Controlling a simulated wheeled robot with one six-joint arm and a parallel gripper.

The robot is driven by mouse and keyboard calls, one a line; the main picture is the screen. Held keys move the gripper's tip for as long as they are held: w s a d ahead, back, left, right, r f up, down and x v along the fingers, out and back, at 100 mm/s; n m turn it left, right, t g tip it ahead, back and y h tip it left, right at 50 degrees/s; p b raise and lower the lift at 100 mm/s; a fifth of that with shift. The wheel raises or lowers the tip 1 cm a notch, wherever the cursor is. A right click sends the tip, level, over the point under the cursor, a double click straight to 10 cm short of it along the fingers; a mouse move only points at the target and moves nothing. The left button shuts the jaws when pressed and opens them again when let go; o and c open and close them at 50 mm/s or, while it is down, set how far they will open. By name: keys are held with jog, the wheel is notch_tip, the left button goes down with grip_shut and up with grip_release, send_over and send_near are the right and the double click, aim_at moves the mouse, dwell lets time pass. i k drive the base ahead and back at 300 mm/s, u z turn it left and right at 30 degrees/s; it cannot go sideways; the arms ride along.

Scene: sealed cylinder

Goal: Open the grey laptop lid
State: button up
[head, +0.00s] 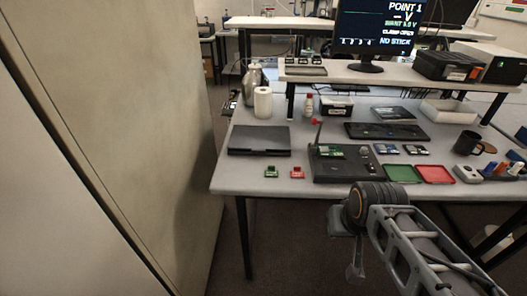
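The grey laptop (259,141) is a dark, flat slab lying on the left part of the workbench, and its lid looks closed. My arm comes in from the lower right, in front of the bench. My gripper (354,268) seems to hang at the arm's near end, below and in front of the bench's front edge. It is well to the right of the laptop and apart from it. Its fingers are small and partly hidden by the arm, so I cannot tell if they are open or shut.
The workbench (232,180) has small green (272,171) and red (297,172) parts before the laptop. A dark fixture (335,170) stands right of it, with green (402,173) and red (434,174) trays. A white roll (263,103) stands behind. A tall cabinet (130,120) fills the left.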

aim_at(258, 139)
jog(key=k, duration=0.6)
jog(key=z, duration=0.05)
jog(key=i, duration=0.6)
jog(key=u, duration=0.6)
jog(key=i, duration=0.45)
jog(key=u, duration=0.45)
